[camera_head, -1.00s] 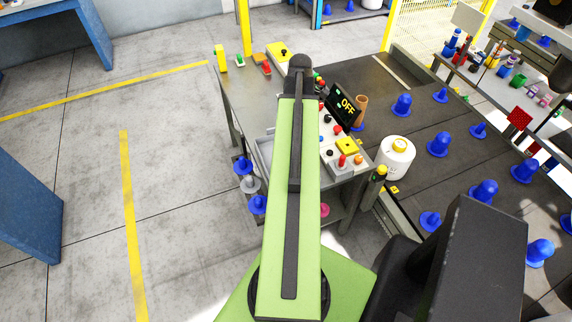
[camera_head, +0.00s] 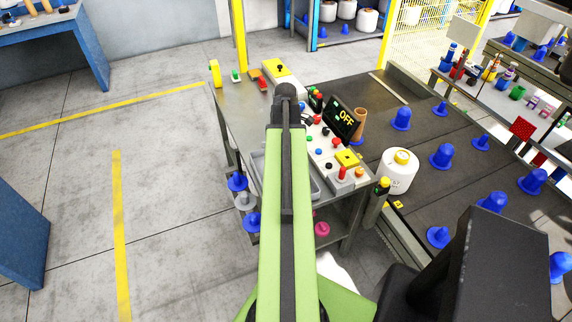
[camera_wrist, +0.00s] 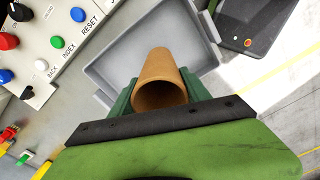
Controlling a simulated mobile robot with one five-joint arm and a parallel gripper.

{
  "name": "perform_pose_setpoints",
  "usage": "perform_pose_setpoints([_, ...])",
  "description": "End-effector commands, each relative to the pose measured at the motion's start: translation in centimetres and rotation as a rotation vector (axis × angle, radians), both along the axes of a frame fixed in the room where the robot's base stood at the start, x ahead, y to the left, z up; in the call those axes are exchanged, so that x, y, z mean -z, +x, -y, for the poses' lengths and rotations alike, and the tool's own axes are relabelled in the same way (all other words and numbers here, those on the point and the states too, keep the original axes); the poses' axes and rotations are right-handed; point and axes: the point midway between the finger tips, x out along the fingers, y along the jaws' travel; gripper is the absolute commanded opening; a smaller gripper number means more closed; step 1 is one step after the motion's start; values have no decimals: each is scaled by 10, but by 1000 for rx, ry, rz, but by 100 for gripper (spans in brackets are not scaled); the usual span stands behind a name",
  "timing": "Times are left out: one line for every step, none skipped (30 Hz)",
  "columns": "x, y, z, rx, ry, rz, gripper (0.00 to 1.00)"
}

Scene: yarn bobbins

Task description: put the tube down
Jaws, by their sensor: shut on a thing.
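A brown cardboard tube (camera_wrist: 158,68) is held between the green fingers of my gripper (camera_wrist: 163,88) in the wrist view. Its open end faces the camera. My gripper is shut on it. A shallow grey tray (camera_wrist: 112,62) lies beyond the tube's far end; I cannot tell whether the tube touches it. In the head view the tray (camera_head: 258,166) shows partly on both sides of my arm, which hides my gripper and the held tube.
Another brown tube (camera_head: 359,122) stands behind the screen. A white yarn bobbin (camera_head: 399,172) and several blue pegs (camera_head: 441,155) stand to the right.

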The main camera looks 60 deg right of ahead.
Motion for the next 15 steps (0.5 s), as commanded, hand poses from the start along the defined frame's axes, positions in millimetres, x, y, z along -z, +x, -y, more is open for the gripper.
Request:
perform_pose_setpoints([1, 1, 0, 0, 0, 0, 0])
perform_pose_setpoints([0, 1, 0, 1, 0, 0, 0])
perform_pose_setpoints([0, 1, -1, 1, 0, 0, 0])
perform_pose_setpoints([2, 1, 0, 1, 0, 0, 0])
perform_pose_setpoints([5, 1, 0, 1, 0, 0, 0])
perform_pose_setpoints([10, 1, 0, 1, 0, 0, 0])
perform_pose_setpoints([15, 1, 0, 1, 0, 0, 0])
perform_pose_setpoints([21, 1, 0, 1, 0, 0, 0])
perform_pose_setpoints([29, 1, 0, 1, 0, 0, 0])
perform_pose_setpoints([34, 1, 0, 1, 0, 0, 0])
perform_pose_setpoints([39, 1, 0, 1, 0, 0, 0])
perform_pose_setpoints([44, 0, 0, 1, 0, 0, 0])
perform_pose_setpoints([44, 0, 0, 1, 0, 0, 0])
perform_pose_setpoints([44, 0, 0, 1, 0, 0, 0])
perform_pose_setpoints([42, 0, 0, 1, 0, 0, 0])
